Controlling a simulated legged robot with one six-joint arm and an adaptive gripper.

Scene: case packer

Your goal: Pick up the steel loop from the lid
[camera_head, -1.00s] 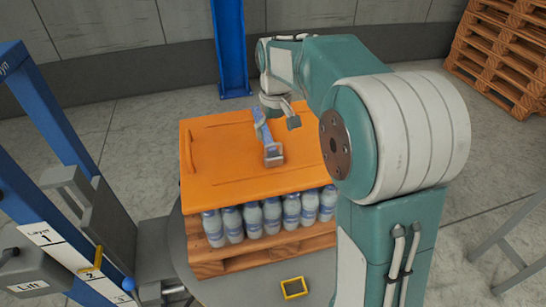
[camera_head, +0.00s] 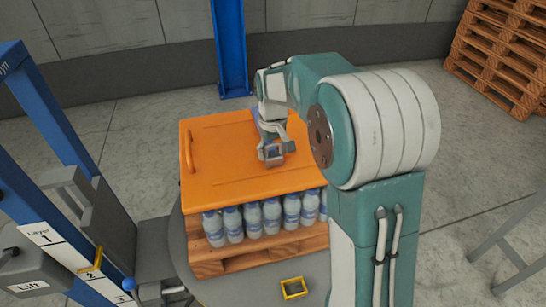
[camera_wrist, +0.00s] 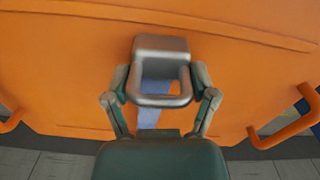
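The steel loop (camera_head: 273,157) stands on the orange lid (camera_head: 215,165), right of the lid's middle in the head view. In the wrist view the grey loop (camera_wrist: 160,101) is centred, with its thick block end above its rounded bar. A blue strip (camera_wrist: 156,119) shows through and below it, over the lid (camera_wrist: 60,70). My gripper (camera_head: 272,142) is down at the loop. In the wrist view the gripper (camera_wrist: 160,82) has one finger on each side of the loop. The fingers are apart and very close to its sides; I cannot tell whether they touch it.
Bottles (camera_head: 253,219) stand in a row under the lid on a wooden pallet (camera_head: 240,260). An orange handle (camera_head: 188,151) is at the lid's left edge. A blue post (camera_head: 230,50) stands behind, and a blue lift frame (camera_head: 45,125) at left. A yellow square ring (camera_head: 293,288) lies in front.

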